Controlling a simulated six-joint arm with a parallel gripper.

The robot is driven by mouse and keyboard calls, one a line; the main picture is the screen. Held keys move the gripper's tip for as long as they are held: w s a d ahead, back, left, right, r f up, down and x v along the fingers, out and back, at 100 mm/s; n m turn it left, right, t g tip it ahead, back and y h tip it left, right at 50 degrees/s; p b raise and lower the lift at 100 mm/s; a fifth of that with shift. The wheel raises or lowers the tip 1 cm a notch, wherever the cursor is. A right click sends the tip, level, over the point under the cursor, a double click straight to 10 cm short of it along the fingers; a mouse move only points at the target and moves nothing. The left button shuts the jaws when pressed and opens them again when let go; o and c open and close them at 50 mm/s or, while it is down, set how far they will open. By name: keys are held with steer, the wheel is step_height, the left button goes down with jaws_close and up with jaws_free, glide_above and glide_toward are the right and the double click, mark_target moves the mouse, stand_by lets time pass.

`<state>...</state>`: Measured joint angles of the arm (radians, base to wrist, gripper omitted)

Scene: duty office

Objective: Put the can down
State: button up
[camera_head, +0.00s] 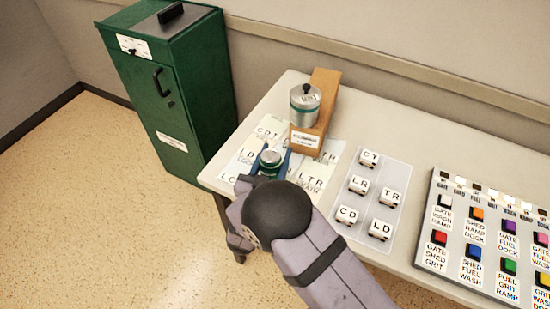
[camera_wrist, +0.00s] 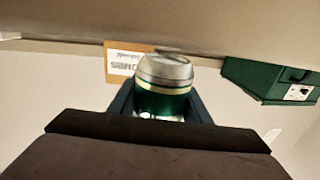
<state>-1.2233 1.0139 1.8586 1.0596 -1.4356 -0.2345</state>
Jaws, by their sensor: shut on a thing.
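A can (camera_head: 270,158), green with a silver top and a pale band, is at the left end of the white table. My gripper (camera_head: 271,168) has its blue fingers shut around it. In the wrist view the can (camera_wrist: 163,85) stands between the fingers, its lower part hidden by my gripper. I cannot tell whether its base touches the table. White lettered cards (camera_head: 318,172) lie around and behind it. A second can (camera_head: 305,98), silver and green with a black knob, stands at the brown box (camera_head: 326,90) just behind.
A white panel with several lettered cubes (camera_head: 359,184) lies right of my gripper. A board of coloured buttons (camera_head: 485,235) is farther right. A green cabinet (camera_head: 175,90) stands left of the table (camera_head: 400,135). The table's left edge is close to my gripper.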

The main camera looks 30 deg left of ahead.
steer(key=shift+f, duration=0.85)
steer(key=shift+f, duration=0.15)
steer(key=shift+f, duration=0.1)
steer(key=o, duration=1)
steer(key=s, duration=0.2)
steer(key=s+b, duration=0.1)
steer(key=s, duration=0.1)
steer(key=s+b, duration=0.1)
steer(key=s, duration=0.1)
steer(key=shift+d, duration=0.35)
steer(key=shift+o, duration=0.7)
steer(key=shift+s+d, duration=0.2)
steer(key=shift+s, duration=0.4)
